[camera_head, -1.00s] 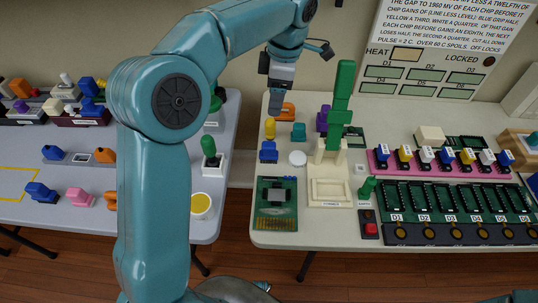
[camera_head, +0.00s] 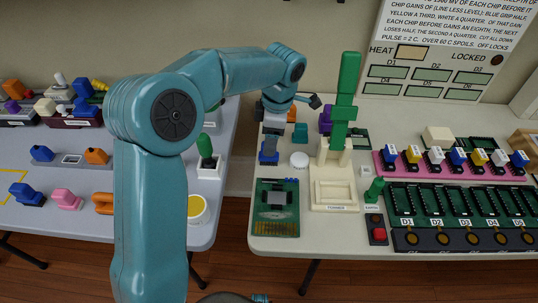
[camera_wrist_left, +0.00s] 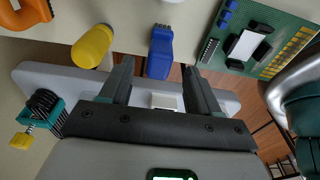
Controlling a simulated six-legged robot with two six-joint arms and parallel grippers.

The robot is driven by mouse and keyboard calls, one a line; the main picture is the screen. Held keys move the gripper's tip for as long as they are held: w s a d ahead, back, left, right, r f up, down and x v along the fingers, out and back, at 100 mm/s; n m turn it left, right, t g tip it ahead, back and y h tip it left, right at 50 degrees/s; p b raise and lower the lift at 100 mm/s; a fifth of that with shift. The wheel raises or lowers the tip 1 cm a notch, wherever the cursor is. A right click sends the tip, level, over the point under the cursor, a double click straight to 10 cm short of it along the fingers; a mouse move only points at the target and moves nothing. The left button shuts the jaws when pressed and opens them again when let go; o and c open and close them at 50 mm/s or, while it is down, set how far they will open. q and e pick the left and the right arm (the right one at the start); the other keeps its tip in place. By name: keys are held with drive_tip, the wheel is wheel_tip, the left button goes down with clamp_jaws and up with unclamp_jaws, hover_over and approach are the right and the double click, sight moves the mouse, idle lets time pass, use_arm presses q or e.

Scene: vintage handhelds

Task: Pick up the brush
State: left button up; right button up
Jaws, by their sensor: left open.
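A small blue upright piece (camera_head: 268,157) stands near the left edge of the right table, behind the green circuit board. It looks like the brush, but I see no bristles clearly. My left gripper (camera_head: 271,140) is low, just above or at this piece. In the left wrist view the blue piece (camera_wrist_left: 161,50) shows between and beyond the open fingertips of my left gripper (camera_wrist_left: 156,72). I cannot tell whether they touch it. A yellow knobbed piece (camera_wrist_left: 92,46) stands close beside one finger. My right gripper is not in view.
The green circuit board (camera_head: 277,210) lies in front, a white disc (camera_head: 299,160) to the right. A cream press (camera_head: 335,190) with a tall green handle (camera_head: 346,90) stands further right. An orange piece (camera_wrist_left: 45,22) lies behind the yellow one. A gap separates the two tables.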

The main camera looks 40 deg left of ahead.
use_arm(q)
drive_tip(key=f, duration=0.5)
drive_tip(key=shift+s+a+b, duration=0.1)
drive_tip(key=shift+a+b, duration=0.2)
drive_tip(key=shift+b, duration=0.05)
drive_tip(key=c, duration=1)
drive_tip(key=shift+c, duration=0.4)
drive_tip(key=shift+r, duration=0.15)
wheel_tip(320, 180, up, 20)
drive_tip(key=p, duration=0.4)
